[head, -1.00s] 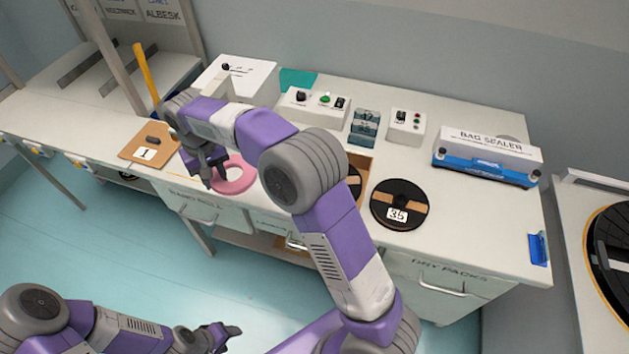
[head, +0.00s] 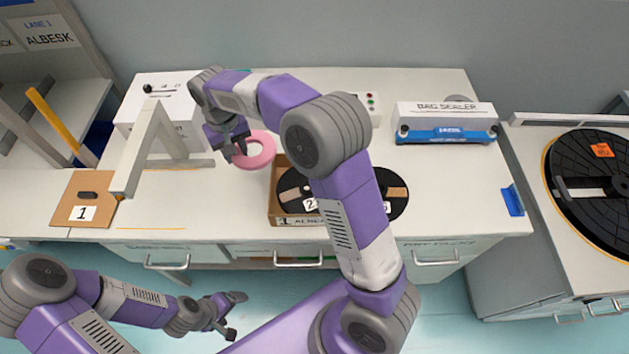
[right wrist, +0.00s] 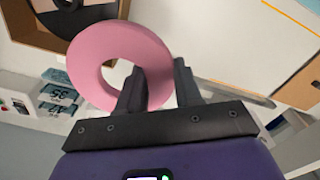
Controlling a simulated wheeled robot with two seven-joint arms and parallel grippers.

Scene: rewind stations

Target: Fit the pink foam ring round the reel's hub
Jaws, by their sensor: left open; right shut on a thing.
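The pink foam ring (head: 268,151) is held by my right gripper (head: 238,150), up over the bench just behind and left of an open cardboard box in the head view. In the right wrist view the ring (right wrist: 98,45) has one side of its band between the fingers of the right gripper (right wrist: 160,75). A black reel (head: 290,184) lies in the box, and another black reel (head: 398,205) lies right of it; my right arm hides parts of both. I cannot tell which reel is meant. My left gripper (head: 234,314) is open and empty, low in front of the bench.
The cardboard box (head: 275,207) stands at the bench's front. A grey stand (head: 142,150) rises left of the ring. A bag sealer (head: 447,122) is at back right. A large black reel (head: 600,165) lies on the right-hand station.

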